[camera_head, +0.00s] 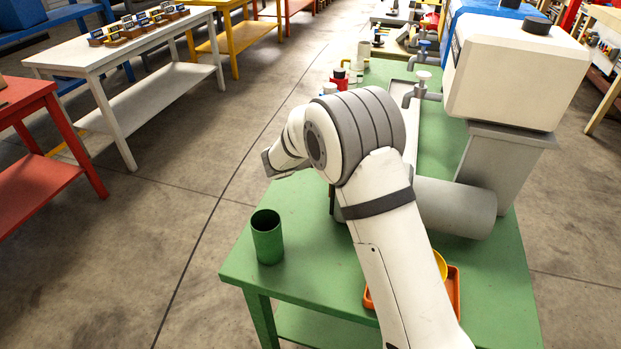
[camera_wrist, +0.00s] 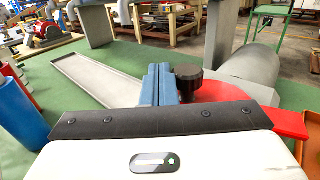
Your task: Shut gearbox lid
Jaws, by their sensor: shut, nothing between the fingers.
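My gripper (camera_wrist: 162,86) shows in the wrist view as two narrow blue-grey fingers side by side, pressed together with nothing between them. A black knob (camera_wrist: 188,78) stands close to the right of the fingers; I cannot tell whether they touch. Behind and right of it is a red flat part (camera_wrist: 220,91), partly hidden by my gripper's housing. I cannot tell for sure whether this is the gearbox lid or how far open it stands. In the head view my arm hides this part and the fingers.
A green cup (camera_head: 267,237) stands at the green table's (camera_head: 310,270) near left corner. A grey cylinder (camera_head: 460,208) lies right of my arm. An orange tray (camera_head: 454,290) is partly hidden by it.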

